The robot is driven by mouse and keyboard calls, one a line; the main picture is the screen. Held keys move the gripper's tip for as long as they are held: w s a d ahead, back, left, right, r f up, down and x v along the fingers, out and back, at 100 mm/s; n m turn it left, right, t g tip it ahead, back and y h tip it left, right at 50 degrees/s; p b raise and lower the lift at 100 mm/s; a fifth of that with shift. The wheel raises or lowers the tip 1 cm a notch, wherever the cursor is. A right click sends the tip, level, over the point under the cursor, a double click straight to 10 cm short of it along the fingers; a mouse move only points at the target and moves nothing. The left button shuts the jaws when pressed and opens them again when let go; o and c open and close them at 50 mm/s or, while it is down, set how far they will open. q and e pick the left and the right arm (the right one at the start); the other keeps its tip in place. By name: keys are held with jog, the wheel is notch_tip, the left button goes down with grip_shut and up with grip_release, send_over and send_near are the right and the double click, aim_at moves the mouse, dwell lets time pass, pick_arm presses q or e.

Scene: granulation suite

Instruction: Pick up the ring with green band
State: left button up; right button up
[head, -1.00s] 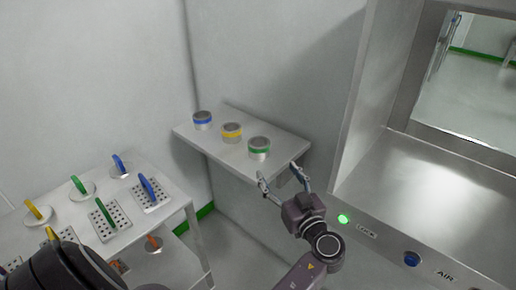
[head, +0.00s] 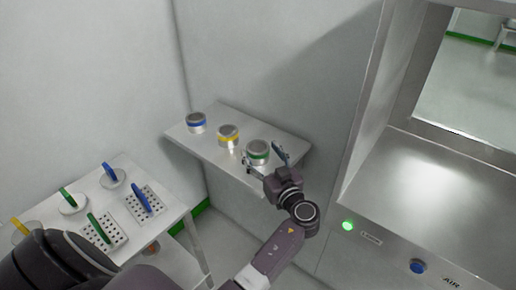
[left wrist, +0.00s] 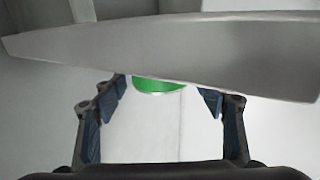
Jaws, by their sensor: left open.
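The ring with green band (head: 258,146) is a short grey cylinder on a small wall shelf (head: 225,155), the nearest of three in a row. My left gripper (head: 262,157) is open at the shelf's front edge, one finger on either side of the ring as seen in the head view. In the left wrist view the green band (left wrist: 159,86) shows between the open fingertips, with a gap on each side. A grey slab hides part of that view. I cannot tell whether either finger touches the ring. My right gripper is not in view.
A yellow-banded ring (head: 228,136) stands close left of the green one, and a blue-banded ring (head: 196,122) is farther left. A table (head: 178,212) with handled discs and perforated plates is at lower left. A steel cabinet (head: 440,185) stands right.

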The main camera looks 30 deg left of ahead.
pick_arm(q)
jog(key=shift+x, duration=1.2)
jog(key=shift+a+f, duration=0.1)
jog(key=shift+a, duration=0.05)
jog(key=c, duration=1.2)
jog(key=shift+c, duration=1.2)
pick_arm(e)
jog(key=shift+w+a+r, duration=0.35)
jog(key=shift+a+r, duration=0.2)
